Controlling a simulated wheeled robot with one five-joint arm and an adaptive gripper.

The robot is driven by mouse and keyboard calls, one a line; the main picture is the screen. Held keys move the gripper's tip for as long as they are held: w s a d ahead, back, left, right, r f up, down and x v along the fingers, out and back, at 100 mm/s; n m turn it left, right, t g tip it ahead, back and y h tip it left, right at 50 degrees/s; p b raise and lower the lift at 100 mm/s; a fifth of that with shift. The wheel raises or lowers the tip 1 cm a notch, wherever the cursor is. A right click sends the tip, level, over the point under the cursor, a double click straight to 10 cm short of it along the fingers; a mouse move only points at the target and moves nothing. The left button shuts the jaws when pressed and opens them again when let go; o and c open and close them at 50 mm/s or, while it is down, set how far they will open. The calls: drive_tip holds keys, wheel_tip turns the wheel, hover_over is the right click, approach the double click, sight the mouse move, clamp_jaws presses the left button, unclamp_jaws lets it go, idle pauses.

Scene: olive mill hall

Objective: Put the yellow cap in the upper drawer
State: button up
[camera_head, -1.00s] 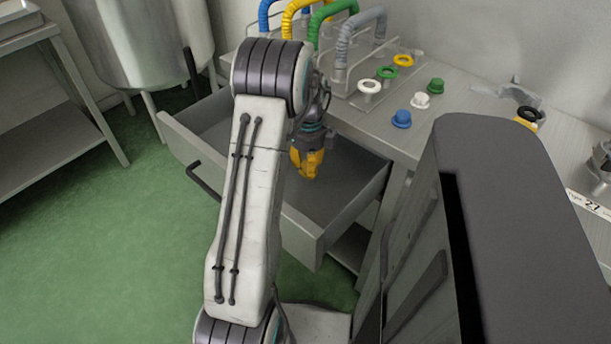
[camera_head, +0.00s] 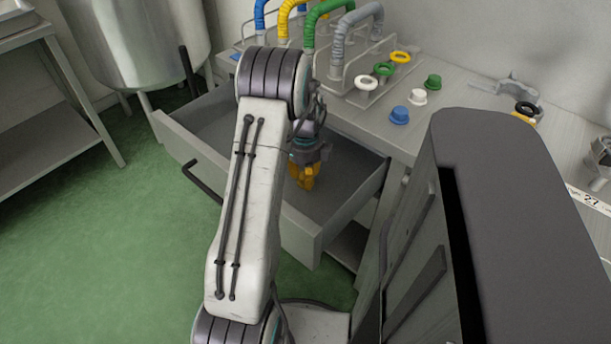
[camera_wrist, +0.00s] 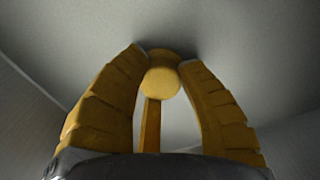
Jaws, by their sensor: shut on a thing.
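My gripper (camera_head: 303,178) points down inside the open upper drawer (camera_head: 355,200). Its yellow fingers also show in the wrist view (camera_wrist: 161,68), shut on the yellow cap (camera_wrist: 161,82), which sits between the fingertips. The grey drawer floor lies close beyond the cap; I cannot tell whether the cap touches it. In the head view the cap cannot be told apart from the yellow fingers. My arm hides part of the drawer; the floor that shows looks empty.
Blue (camera_head: 399,115), white (camera_head: 418,97) and green caps (camera_head: 433,82) stand on the bench top (camera_head: 465,100). Coloured rings and a rack of bent hoses (camera_head: 350,40) stand behind. A steel tank (camera_head: 140,40) and a shelf (camera_head: 50,110) are at left.

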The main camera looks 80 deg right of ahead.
drive_tip(key=o, duration=1)
drive_tip(key=shift+f, duration=0.1)
wheel_tip(320, 180, up, 12)
drive_tip(key=shift+r+p, duration=0.15)
drive_tip(key=shift+p, duration=0.9)
drive_tip(key=shift+w, duration=0.1)
